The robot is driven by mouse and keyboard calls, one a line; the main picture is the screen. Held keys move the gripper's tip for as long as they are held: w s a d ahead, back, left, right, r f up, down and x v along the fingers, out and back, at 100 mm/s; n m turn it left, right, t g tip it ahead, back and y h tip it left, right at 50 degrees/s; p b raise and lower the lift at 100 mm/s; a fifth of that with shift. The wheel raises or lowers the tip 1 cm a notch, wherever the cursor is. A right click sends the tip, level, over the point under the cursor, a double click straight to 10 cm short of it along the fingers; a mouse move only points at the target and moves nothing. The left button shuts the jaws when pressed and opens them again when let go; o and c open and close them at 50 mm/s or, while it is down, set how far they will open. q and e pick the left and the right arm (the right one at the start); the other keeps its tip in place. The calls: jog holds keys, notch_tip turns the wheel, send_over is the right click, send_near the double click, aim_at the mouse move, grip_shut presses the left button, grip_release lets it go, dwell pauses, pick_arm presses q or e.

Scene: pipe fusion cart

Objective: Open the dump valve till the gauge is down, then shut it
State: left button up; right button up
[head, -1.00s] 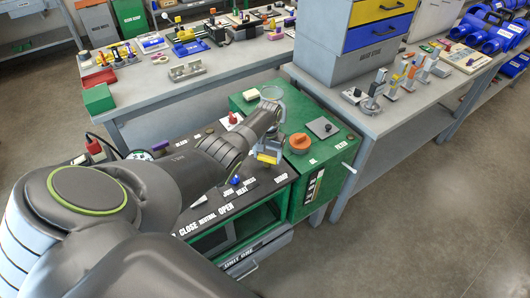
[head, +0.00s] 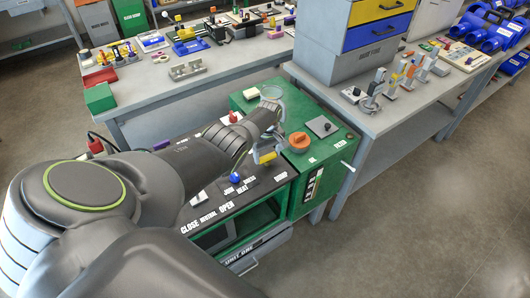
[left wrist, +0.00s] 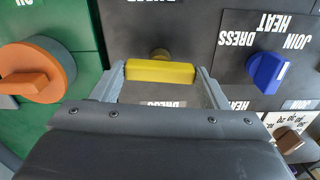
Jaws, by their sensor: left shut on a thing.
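The yellow dump valve handle (left wrist: 160,71) lies crosswise between my left gripper's fingers (left wrist: 161,82) in the left wrist view. Its round stem shows just beyond it. My left gripper is shut on this handle. In the head view the left gripper (head: 264,150) is over the cart's dark panel, and the yellow handle (head: 268,157) shows beside the DUMP label. The gauge is hidden behind my left arm, so its reading cannot be seen. My right gripper is not in view.
A blue selector knob (left wrist: 267,71) sits right of the handle and an orange knob (left wrist: 38,72) left of it, on the green cabinet (head: 335,150). A pale lever (head: 198,198) stands near the CLOSE, NEUTRAL and OPEN labels. Benches stand behind; the floor at right is clear.

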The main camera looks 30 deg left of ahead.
aim_at(267, 155)
pick_arm(q)
jog(key=shift+w+a+r+n, duration=0.2)
jog(key=shift+w+r+n, duration=0.05)
jog(key=shift+n, duration=0.35)
jog(key=o, duration=0.6)
jog(key=shift+o, duration=1.4)
jog(key=shift+f, duration=0.1)
jog(key=shift+o, duration=0.5)
jog(key=shift+f, duration=0.15)
jog(key=shift+s, duration=0.1)
jog(key=shift+d+r+p, duration=0.1)
jog(key=shift+r+p, duration=0.2)
notch_tip(267, 155, up, 6)
jog(key=p, duration=0.3)
jog(key=shift+r, duration=0.2)
notch_tip(267, 155, up, 10)
jog(key=shift+r, duration=0.25)
jog(key=shift+a, duration=0.2)
